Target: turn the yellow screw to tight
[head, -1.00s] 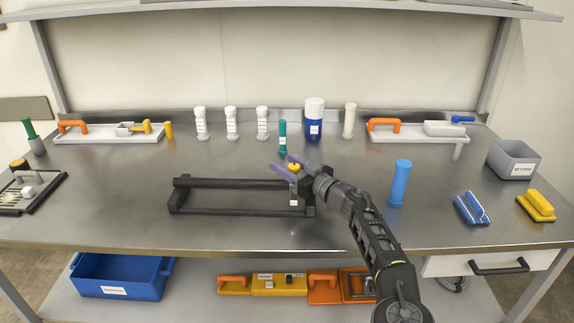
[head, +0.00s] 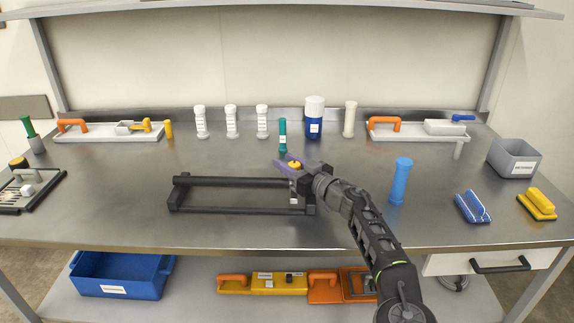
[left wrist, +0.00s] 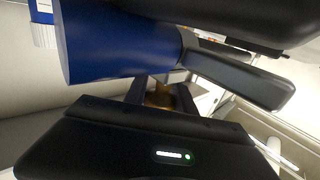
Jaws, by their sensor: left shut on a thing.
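The yellow screw (head: 294,164) is a small knob at the right end of a low black frame (head: 225,182). My left gripper (head: 290,164) reaches it from the lower right, and its purple-blue fingers are shut on the screw. In the left wrist view, a gold-yellow part of the screw (left wrist: 160,95) shows between dark parts, with a blue finger (left wrist: 120,45) large above it. The fingers and wrist hide much of the screw, so I cannot tell how tight it is. My right gripper is not in view.
A teal tube (head: 282,136) stands just behind the frame, and a blue cylinder (head: 400,180) stands to the right of my arm. White bottles, a blue jar (head: 314,122) and white trays (head: 110,133) line the back.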

